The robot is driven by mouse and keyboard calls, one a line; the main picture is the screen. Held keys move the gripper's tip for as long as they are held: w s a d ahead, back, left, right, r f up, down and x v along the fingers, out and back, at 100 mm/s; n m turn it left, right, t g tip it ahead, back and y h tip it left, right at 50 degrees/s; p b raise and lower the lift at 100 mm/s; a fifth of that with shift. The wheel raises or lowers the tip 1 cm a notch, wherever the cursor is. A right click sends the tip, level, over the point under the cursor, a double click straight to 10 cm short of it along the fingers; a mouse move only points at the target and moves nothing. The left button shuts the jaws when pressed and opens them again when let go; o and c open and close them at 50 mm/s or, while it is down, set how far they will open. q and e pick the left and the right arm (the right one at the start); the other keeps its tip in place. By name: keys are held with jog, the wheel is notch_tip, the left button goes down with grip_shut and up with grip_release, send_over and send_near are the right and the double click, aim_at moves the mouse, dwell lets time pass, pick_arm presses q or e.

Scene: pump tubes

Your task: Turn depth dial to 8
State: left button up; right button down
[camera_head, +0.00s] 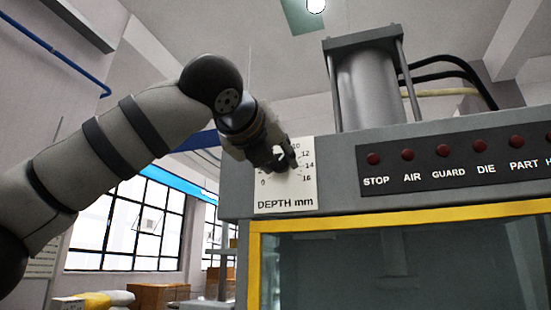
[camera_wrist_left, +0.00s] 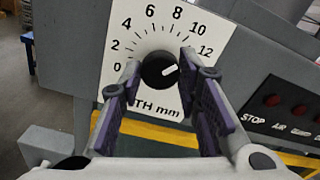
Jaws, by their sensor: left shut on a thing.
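The depth dial (camera_wrist_left: 158,72) is a round black knob on a white scale plate (camera_wrist_left: 140,40) in the left wrist view. Its white mark points right and slightly up, roughly toward the 12. The numbers 0 to 12 show there; higher ones are hidden by a finger. My left gripper (camera_wrist_left: 165,84) has one finger on each side of the knob and is shut on it. In the head view my left gripper (camera_head: 286,160) covers the dial and part of the plate (camera_head: 285,201) marked DEPTH mm. My right gripper is in neither view.
The grey machine housing (camera_head: 238,185) carries the plate. A dark panel (camera_head: 460,163) with several red buttons lies to its right. A yellow frame (camera_head: 400,216) edges the window below. A grey cylinder (camera_head: 370,90) with hoses stands on top.

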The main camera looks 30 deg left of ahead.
pick_arm(q)
jog(key=n, duration=0.4)
jog(key=shift+n, duration=1.8)
jog(key=shift+n, duration=0.3)
jog(key=o, duration=1.2)
jog(key=shift+c, duration=0.2)
jog(key=v, duration=1.2)
